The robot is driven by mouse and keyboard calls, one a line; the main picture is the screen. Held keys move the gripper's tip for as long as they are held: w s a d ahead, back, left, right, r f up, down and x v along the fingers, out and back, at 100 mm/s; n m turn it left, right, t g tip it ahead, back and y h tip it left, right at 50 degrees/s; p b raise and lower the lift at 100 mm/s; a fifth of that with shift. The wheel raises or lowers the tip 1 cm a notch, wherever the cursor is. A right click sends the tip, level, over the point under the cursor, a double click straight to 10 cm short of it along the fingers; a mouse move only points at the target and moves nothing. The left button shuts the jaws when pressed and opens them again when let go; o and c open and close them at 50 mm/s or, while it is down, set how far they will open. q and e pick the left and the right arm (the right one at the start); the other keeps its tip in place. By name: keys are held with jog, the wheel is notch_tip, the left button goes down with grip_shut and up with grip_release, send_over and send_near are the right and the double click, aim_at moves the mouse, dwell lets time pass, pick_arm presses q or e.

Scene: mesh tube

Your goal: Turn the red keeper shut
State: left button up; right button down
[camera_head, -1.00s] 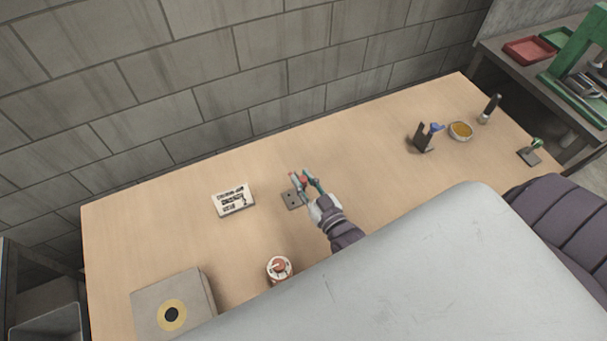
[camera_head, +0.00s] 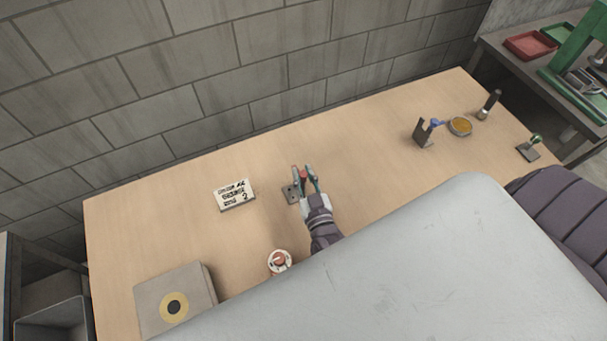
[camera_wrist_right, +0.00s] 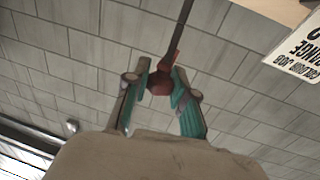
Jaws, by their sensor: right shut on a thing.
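The red keeper (camera_head: 303,175) stands at a small grey base plate (camera_head: 290,194) on the wooden table, right of the lettered white sign. My right gripper (camera_head: 307,172) is at the keeper, with one finger on each side of it. In the right wrist view, the dark red keeper (camera_wrist_right: 160,82) sits between the teal-padded fingers of the right gripper (camera_wrist_right: 162,92), and a dark rod runs up from it. The fingers partly hide the keeper in the head view, so I cannot tell its exact turn angle. My left gripper is not in view.
The white lettered sign (camera_head: 234,194) lies left of the plate. A round red-and-white item (camera_head: 280,262) and a grey box with a ring (camera_head: 175,305) are nearer the front left. A dark holder (camera_head: 422,133) and amber dish (camera_head: 460,126) stand far right.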

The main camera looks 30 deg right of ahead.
jog(key=c, duration=0.9)
grip_release()
jog(key=shift+c, duration=0.2)
jog(key=shift+y, duration=0.3)
